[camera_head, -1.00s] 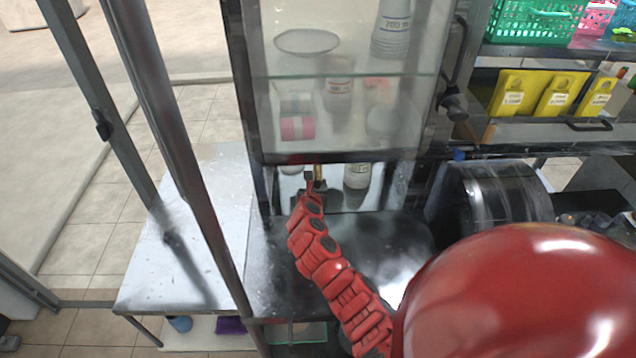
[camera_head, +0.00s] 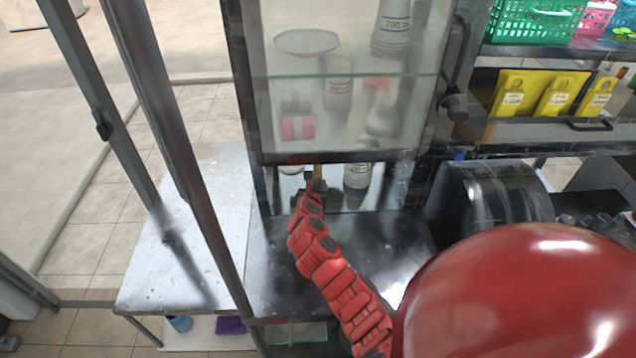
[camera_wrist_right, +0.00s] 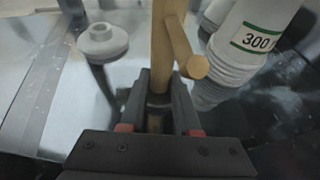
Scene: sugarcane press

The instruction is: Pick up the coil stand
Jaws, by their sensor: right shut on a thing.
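The coil stand, a tan post with a short side peg, shows in the right wrist view (camera_wrist_right: 167,45). Its upper part is upright there and its foot is hidden by the gripper. My right gripper (camera_wrist_right: 160,103) is shut on the post. In the head view, my right gripper (camera_head: 312,184) is at the end of the red arm, under the glass cabinet, and only a small part of the stand (camera_head: 321,172) shows there. My left gripper is not in view.
A stack of white cups (camera_head: 357,177) stands close to the right of the gripper; the wrist view shows it marked 300 (camera_wrist_right: 240,50). A pale knobbed object (camera_wrist_right: 102,43) is to the left. The glass cabinet (camera_head: 345,115) hangs above. A dark drum (camera_head: 495,195) is farther right.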

